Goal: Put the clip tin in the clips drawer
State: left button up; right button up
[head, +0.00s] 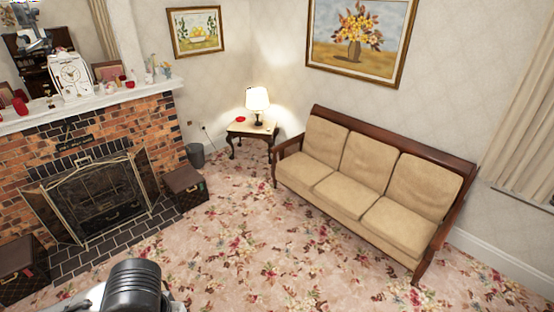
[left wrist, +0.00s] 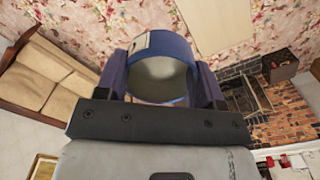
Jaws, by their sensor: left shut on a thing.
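In the left wrist view, a round blue tin (left wrist: 176,47) with a pale label sits between the two fingers of my left gripper (left wrist: 160,84). The gripper is shut on it. The tin's pale grey round face is turned to the camera. I take it to be the clip tin; the label is too small to read. In the head view only a black and white part of my arm shows at the bottom left; the gripper and tin are out of that view. I cannot make out a clips drawer in either view. My right gripper is not in view.
A brick fireplace (head: 25,160) with a metal screen (head: 95,195) stands at left, with brown boxes (head: 185,187) beside it. A side table (head: 252,129) with a lit lamp and a beige sofa (head: 345,178) stand behind. The flowered carpet (head: 260,250) is clear. A wooden panel (left wrist: 205,18) shows beyond the tin.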

pick_arm(q)
jog(key=shift+s+r+p, duration=0.15)
jog(key=shift+r+p, duration=0.2)
jog(key=shift+r, duration=0.2)
jog(key=shift+s+r+p, duration=0.15)
jog(key=shift+r+p, duration=0.2)
jog(key=shift+r, duration=0.15)
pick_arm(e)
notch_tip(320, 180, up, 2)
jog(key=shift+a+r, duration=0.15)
